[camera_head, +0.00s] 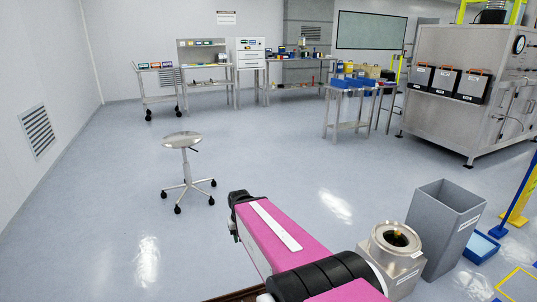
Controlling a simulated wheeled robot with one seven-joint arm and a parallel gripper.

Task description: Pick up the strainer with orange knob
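I cannot make out a strainer with an orange knob for certain. A squat metal container (402,272) with a round open top stands at the lower right, and a small dark and yellowish thing (398,238) shows in its opening. It is too small to tell what that is. My pink and black arm reaches across the bottom middle, just left of this container in the picture. My gripper does not show.
A tall grey bin (447,225) and a blue tray (481,247) stand right of the container. A stool (183,140) stands left of centre. Benches (347,125) and a large steel machine (440,110) with grey boxes line the back and right. The middle floor is clear.

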